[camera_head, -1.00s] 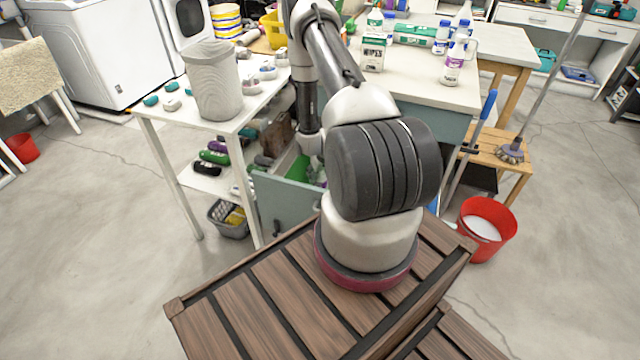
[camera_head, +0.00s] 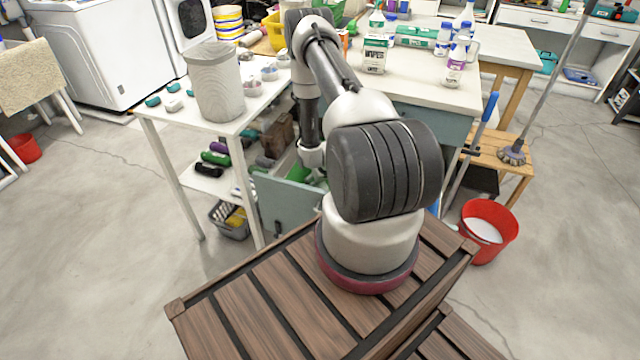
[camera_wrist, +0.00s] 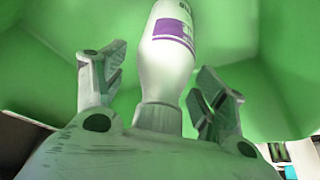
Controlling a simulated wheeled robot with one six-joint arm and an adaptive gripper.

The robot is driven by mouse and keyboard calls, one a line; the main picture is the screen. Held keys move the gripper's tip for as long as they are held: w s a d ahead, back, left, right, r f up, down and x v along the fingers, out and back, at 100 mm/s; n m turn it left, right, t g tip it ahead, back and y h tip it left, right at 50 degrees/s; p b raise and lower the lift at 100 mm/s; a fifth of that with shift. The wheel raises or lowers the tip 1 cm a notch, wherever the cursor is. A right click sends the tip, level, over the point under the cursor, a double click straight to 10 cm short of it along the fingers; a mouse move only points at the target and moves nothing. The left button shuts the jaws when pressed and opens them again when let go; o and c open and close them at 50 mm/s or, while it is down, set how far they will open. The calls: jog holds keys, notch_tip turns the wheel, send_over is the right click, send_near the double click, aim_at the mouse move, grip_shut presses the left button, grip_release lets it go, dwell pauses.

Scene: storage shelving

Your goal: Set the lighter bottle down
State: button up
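In the wrist view a white bottle (camera_wrist: 167,58) with a purple label lies or stands between the two fingers of my gripper (camera_wrist: 158,92). The fingers are spread, with a gap visible on each side of the bottle. Green walls (camera_wrist: 255,80) surround the bottle and fingers. In the head view the end of my arm reaches down to the green interior (camera_head: 298,174) behind an open grey-green drawer front (camera_head: 288,208). My fingers and this bottle are hidden there. A similar white bottle with a purple label (camera_head: 455,68) stands on the worktop.
The white worktop (camera_head: 425,92) holds a wipes box (camera_head: 375,54) and several bottles near its back and right. A white side table (camera_head: 232,125) with a grey bin (camera_head: 214,84) stands left of my arm. A red bucket (camera_head: 489,230) is on the floor at right.

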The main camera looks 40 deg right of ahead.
jog(key=v, duration=1.2)
jog(key=w+a+r+n, duration=0.1)
jog(key=a+r, duration=0.2)
jog(key=r, duration=1.2)
jog(key=w+a+r, duration=0.2)
jog(key=a+r, duration=0.2)
jog(key=r, duration=1.2)
jog(key=s+a+r+n, duration=0.1)
jog(key=s+a+r, duration=0.3)
jog(key=s+r, duration=0.3)
jog(key=s+a+r, duration=0.3)
jog(key=s+r, duration=0.1)
jog(key=r, duration=0.4)
jog(key=s+a+r, duration=0.2)
jog(key=s, duration=0.5)
jog(key=s+a+r+y, duration=0.1)
jog(key=s+a+r, duration=0.1)
jog(key=s, duration=0.4)
jog(key=shift+s+a+r+n, duration=0.25)
jog(key=shift+s+r+n, duration=0.15)
jog(key=shift+r, duration=0.1)
